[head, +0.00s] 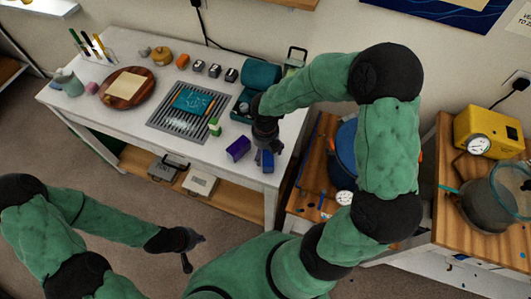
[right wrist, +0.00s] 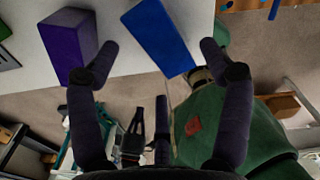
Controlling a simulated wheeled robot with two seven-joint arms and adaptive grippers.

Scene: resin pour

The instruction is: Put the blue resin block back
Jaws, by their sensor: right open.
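The blue resin block (head: 268,161) stands on the white table near its right front corner in the head view. In the right wrist view the blue block (right wrist: 158,36) shows large, between and beyond my fingers. My right gripper (head: 262,148) is above the table at the block, partly covering it in the head view. Its two fingers are spread wide in the right wrist view (right wrist: 157,48), with gaps to the block. My left gripper (head: 194,250) hangs empty in front of the table, its fingers apart.
A purple block (head: 238,148) stands left of the blue one. A small green-and-white bottle (head: 214,127) and a grey slatted tray (head: 160,122) lie further left. The table's front edge is close to the blocks.

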